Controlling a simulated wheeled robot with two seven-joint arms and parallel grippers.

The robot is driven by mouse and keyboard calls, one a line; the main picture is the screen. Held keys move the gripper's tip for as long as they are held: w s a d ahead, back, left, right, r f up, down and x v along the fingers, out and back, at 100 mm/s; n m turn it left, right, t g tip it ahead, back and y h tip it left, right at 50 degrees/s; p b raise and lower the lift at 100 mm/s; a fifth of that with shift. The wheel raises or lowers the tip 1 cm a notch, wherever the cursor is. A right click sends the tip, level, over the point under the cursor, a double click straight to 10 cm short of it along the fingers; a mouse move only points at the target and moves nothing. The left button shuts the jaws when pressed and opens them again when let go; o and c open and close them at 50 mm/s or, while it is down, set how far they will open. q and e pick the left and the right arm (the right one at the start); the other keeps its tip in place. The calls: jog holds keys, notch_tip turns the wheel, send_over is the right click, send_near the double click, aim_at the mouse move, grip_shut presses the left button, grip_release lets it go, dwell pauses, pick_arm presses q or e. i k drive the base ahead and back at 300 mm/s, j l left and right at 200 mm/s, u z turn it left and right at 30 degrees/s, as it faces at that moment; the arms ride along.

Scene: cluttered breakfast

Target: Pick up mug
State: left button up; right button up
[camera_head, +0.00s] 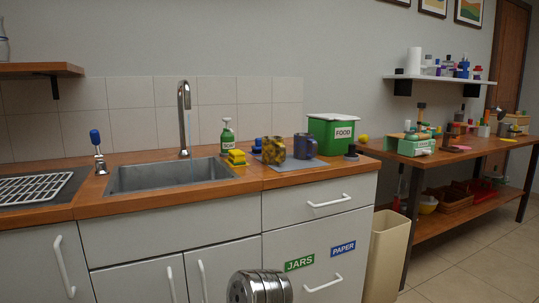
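A yellow mug with dark patches (273,151) stands upright on the counter, right of the sink. A dark blue-purple mug (304,146) stands upright just to its right, with its handle toward the right. Both are on or at a grey mat (296,164), in front of the green food box.
A steel sink (165,180) with a tall tap (185,110) is left of the mugs. A green soap bottle (227,136), yellow sponges (236,157) and a green food box (335,133) crowd them. A beige bin (386,250) stands beside the cabinet.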

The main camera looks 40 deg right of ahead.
aim_at(305, 147)
jog(key=z, duration=1.6)
jog(key=u, duration=1.3)
jog(key=z, duration=1)
